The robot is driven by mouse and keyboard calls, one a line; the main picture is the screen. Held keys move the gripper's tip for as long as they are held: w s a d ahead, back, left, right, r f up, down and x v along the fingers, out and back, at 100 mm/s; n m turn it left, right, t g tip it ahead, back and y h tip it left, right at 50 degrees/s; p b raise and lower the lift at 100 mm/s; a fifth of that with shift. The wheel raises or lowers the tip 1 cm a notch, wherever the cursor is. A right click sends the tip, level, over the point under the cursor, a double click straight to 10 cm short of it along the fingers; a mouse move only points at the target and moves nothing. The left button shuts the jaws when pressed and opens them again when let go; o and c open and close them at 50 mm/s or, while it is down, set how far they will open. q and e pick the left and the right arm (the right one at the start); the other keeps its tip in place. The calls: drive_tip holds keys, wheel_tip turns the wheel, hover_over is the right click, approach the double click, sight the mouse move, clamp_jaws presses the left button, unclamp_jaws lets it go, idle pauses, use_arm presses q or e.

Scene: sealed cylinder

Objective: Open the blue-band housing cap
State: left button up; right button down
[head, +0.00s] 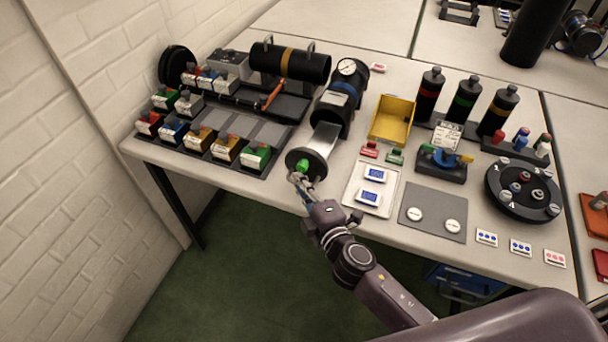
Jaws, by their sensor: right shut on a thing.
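The blue-band housing (336,101) is a black cylinder lying on the bench, with a blue band around it and a round gauge (347,67) at its far end. Its round black cap (293,157), with a green knob (303,166), stands apart from the housing's near end, by the bench's front edge. A silvery-white tray-like piece (323,139) spans between cap and housing. My right gripper (301,180) reaches from the front and is shut on the cap at its green knob; the fingers partly hide the contact. My left gripper is not in view.
Another black housing with an orange band (287,61) lies behind. Small coloured boxes (226,148) stand at left. A yellow bin (393,118), a white tray (351,196) with blue-labelled items and a grey mat (432,211) lie to the right.

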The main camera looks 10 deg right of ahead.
drive_tip(key=shift+f, duration=0.15)
drive_tip(key=c, duration=2.3)
unclamp_jaws()
drive_tip(key=shift+c, duration=0.2)
drive_tip(key=v, duration=1.2)
